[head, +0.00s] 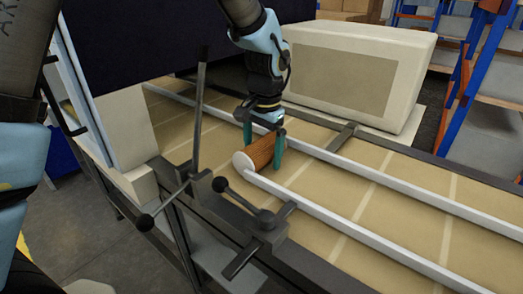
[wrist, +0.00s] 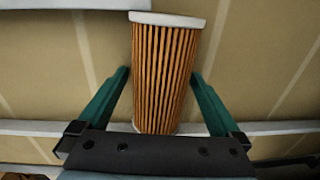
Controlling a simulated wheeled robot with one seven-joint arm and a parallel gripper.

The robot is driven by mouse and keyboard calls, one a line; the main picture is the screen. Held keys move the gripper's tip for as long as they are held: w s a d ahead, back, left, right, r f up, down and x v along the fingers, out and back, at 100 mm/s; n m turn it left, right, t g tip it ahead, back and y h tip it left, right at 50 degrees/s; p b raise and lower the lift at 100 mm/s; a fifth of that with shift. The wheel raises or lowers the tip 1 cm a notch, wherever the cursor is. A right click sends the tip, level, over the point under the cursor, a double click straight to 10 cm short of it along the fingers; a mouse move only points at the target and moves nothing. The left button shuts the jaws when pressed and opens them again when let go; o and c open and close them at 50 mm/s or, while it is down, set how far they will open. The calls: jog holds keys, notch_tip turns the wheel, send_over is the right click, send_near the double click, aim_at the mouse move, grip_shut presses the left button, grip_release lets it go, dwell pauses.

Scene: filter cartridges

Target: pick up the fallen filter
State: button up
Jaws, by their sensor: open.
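The fallen filter (head: 262,152) is an orange-brown pleated cylinder with white end caps. It lies on its side on the tan conveyor belt, near the start of the near white guide rail. In the wrist view the filter (wrist: 164,75) lies lengthwise between my two green fingers, with a visible gap on each side. My gripper (head: 264,155) is open around the filter from above. It also shows in the wrist view (wrist: 160,80), with a finger on either side of the filter's body. The filter's near end is close to my gripper's palm.
White guide rails (head: 350,231) run along the belt (head: 400,205). A black-knobbed clamp lever (head: 222,185) and an upright dark post (head: 200,110) stand close left of the filter. A large cream box-shaped housing (head: 350,80) is behind. The belt to the right is clear.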

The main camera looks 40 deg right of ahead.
jog(key=c, duration=1.4)
jog(key=shift+o, duration=0.2)
